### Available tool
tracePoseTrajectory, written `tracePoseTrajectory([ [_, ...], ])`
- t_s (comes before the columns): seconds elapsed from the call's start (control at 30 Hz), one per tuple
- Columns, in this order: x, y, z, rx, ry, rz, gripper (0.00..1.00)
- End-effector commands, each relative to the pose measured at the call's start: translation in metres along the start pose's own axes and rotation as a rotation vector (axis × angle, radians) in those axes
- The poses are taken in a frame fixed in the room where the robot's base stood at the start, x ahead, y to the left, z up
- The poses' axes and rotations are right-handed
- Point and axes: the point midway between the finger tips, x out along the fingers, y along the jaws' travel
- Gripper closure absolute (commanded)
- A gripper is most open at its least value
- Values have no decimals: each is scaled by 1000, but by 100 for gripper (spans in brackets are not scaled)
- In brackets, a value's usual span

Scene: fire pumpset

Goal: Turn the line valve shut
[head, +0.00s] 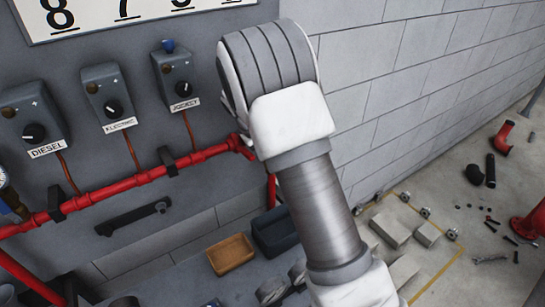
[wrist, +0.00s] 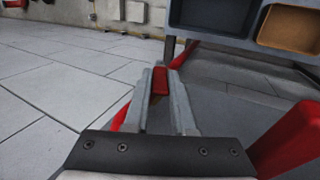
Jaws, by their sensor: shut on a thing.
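In the wrist view my gripper (wrist: 161,92) points forward with its two grey fingers on either side of a small red piece, the line valve's handle (wrist: 160,79). The fingers are shut on it. Only the handle's near end shows between the fingertips; the valve body and how far it is turned cannot be seen. In the head view my own arm fills the middle and my gripper and the valve are hidden.
Red pipe (head: 130,184) runs along the wall below the diesel, electric and jockey control boxes (head: 108,97). A brown tray (head: 231,254) and dark tray (head: 275,232) sit below. A thick red pipe (wrist: 290,138) is close at right in the wrist view. Loose parts lie on the right floor.

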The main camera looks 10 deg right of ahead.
Motion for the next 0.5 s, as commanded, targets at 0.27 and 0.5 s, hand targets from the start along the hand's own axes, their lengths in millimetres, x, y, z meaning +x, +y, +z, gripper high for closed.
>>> tracePoseTrajectory([
  [0.27,0,0,0,0,0,-2,57],
  [0.5,0,0,0,0,0,-2,46],
])
